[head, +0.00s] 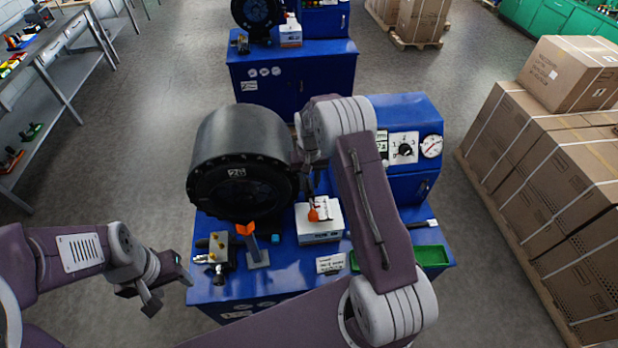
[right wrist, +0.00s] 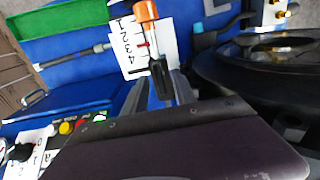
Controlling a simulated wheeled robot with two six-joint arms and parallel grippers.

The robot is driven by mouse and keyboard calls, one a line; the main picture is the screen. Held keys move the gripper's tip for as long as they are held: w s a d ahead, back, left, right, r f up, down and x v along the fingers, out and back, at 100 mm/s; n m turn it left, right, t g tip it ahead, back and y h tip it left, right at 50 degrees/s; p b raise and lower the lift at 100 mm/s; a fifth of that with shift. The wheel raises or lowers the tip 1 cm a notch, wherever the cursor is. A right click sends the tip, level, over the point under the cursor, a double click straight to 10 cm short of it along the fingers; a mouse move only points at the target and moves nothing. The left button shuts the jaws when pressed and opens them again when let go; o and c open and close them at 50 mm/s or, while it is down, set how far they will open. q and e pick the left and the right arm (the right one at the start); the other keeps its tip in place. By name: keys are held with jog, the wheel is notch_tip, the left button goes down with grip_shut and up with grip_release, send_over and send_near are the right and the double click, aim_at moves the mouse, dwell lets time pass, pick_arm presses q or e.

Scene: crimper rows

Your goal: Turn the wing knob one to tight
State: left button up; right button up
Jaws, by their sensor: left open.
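An orange wing-shaped knob (head: 245,230) stands on a grey bracket at the front left of the blue bench. My left gripper (head: 168,288) is open and empty, left of the bench and apart from the knob. My right gripper (head: 311,188) is above a white box (head: 320,232) with an orange-ended lever (head: 314,212). In the right wrist view the lever (right wrist: 147,14) has a black part between my fingers (right wrist: 158,88), beside a scale numbered 1 to 4. Whether the fingers grip it is unclear. No tight mark is readable.
A large black drum (head: 237,150) stands left of my right arm. A brass valve block (head: 218,250) is left of the wing knob. A green tray (head: 432,256), dial panel (head: 404,147) and gauge are on the right. Strapped cartons (head: 560,150) stand beyond the right aisle.

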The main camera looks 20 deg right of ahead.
jog(key=shift+s, duration=0.1)
grip_shut()
jog(key=m+b, duration=0.1)
jog(key=m, duration=0.1)
jog(key=shift+f+m+b, duration=0.15)
jog(key=shift+m+b, duration=0.15)
jog(key=shift+b, duration=0.1)
jog(key=m+b, duration=0.2)
jog(key=m, duration=0.2)
jog(key=m+b, duration=0.1)
jog(key=m, duration=0.4)
jog(key=shift+m, duration=0.4)
jog(key=m+b, duration=0.1)
jog(key=m, duration=0.4)
jog(key=shift+m, duration=0.3)
jog(key=shift+r, duration=0.2)
